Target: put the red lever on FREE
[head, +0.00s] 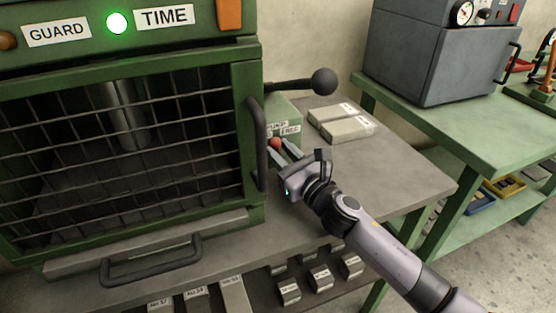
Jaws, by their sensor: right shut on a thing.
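The red lever's round knob (276,143) shows on the front of a small green box (285,112) beside the caged green machine. The box has a "PUMP" label (277,127) and a "FREE" label (290,131), both partly covered. My right gripper (281,148) is at the lever, its fingers closed around the red knob. The lever's shaft is hidden, so I cannot tell which label it stands at. My left gripper is not in view.
The machine's mesh guard (120,150) with its black side handle (258,145) is close left of my gripper. A black ball-ended lever (322,82) juts out above. Wrapped packs (347,127) lie on the grey bench (400,170). A grey oven (430,60) stands at right.

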